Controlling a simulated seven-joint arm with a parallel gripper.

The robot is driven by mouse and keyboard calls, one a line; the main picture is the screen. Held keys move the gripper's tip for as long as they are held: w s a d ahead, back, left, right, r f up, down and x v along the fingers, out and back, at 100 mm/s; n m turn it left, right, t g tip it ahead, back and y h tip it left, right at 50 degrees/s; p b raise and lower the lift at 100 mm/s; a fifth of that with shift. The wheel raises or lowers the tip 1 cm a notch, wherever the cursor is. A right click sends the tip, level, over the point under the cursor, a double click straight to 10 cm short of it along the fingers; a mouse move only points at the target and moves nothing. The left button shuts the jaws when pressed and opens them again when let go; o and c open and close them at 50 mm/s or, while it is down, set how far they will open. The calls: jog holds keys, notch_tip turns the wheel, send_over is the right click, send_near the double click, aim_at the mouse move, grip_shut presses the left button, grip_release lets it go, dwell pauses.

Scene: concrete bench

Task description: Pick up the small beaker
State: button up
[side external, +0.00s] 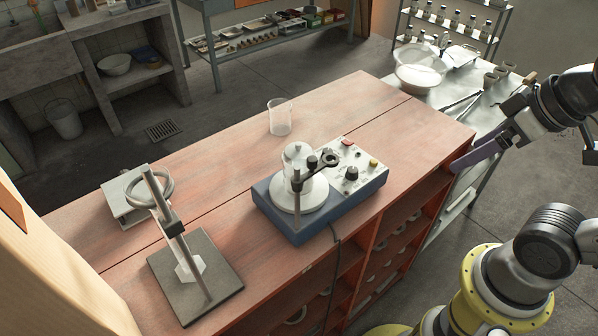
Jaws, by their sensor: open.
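A clear glass beaker (280,118) stands upright and alone near the far edge of the reddish bench. It looks empty. Another clear glass vessel (296,156) stands on the round white plate of a blue hotplate stirrer (320,196), partly behind a clamp and rod; I cannot tell its exact shape. My gripper (464,160) is at the right end of the bench, well to the right of both glasses. Its purple finger part points left and down. It is open and holds nothing that I can see; the gap between the fingers is hard to make out.
A stand with a dark base (222,270) and upright rods is at the bench's front left. A grey device with a ring (128,212) lies behind it. A cable (337,250) hangs over the front edge. The bench between beaker and right end is clear.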

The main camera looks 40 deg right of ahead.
jog(key=w+a+r+n+g, duration=0.1)
jog(key=w+a+r+n, duration=0.2)
jog(key=w+r+n, duration=0.25)
jog(key=w+a+r+n+g, duration=0.2)
jog(key=w+a+r+n, duration=0.1)
jog(key=w+r+n, duration=0.3)
jog(key=w+a+n+g, duration=0.1)
jog(key=w+a+n, duration=0.1)
jog(key=w+a, duration=0.55)
jog(key=shift+n+g, duration=0.65)
jog(key=shift+g, duration=0.05)
jog(key=w+a+f, duration=0.1)
jog(key=a+f, duration=0.1)
jog(key=f, duration=0.2)
jog(key=w+a+f, duration=0.1)
jog(key=f, duration=0.4)
jog(key=w+a+f, duration=0.1)
jog(key=a+f, duration=0.1)
jog(key=f, duration=0.3)
jog(key=shift+a, duration=0.3)
jog(key=shift+s+d+f, duration=0.1)
jog(key=shift+f, duration=1.3)
jog(key=shift+d+f, duration=0.1)
jog(key=shift+f, duration=1.3)
